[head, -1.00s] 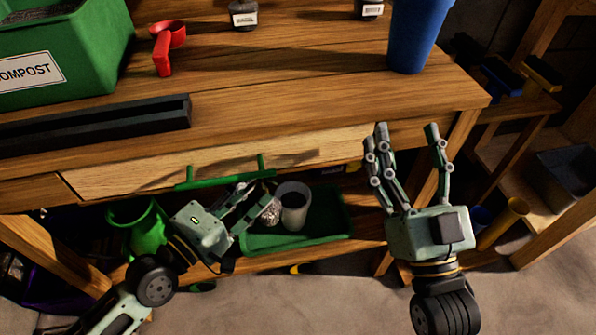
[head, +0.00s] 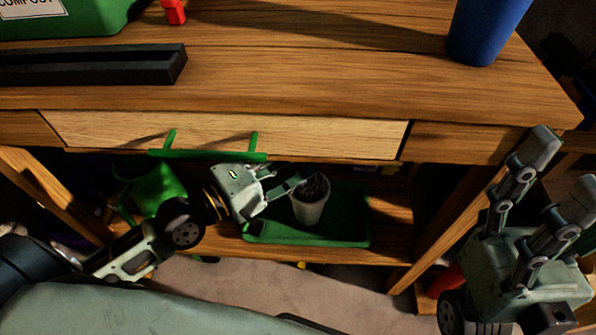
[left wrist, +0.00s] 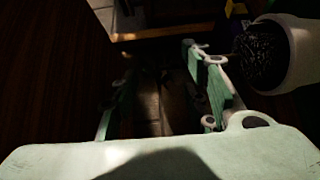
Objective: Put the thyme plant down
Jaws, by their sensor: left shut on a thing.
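The thyme plant (head: 310,208) is a pale pot with dark speckled contents. It stands roughly upright at the green tray (head: 300,240) on the low shelf; I cannot tell whether its base touches the tray. My left gripper (head: 288,190) reaches in below the drawer from the left, shut on the pot at its left side. In the left wrist view the pot (left wrist: 298,55) is at the upper right, beside the fingers (left wrist: 165,75); the contact is dark and hard to see. My right gripper (head: 555,185) is open and empty at the right, in front of the table.
The drawer's green handle (head: 208,155) and the tabletop (head: 330,75) are just above my left gripper. A green watering can (head: 152,188) stands left on the shelf. A blue cup (head: 487,30) is on the tabletop at right. The tray's right part looks clear.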

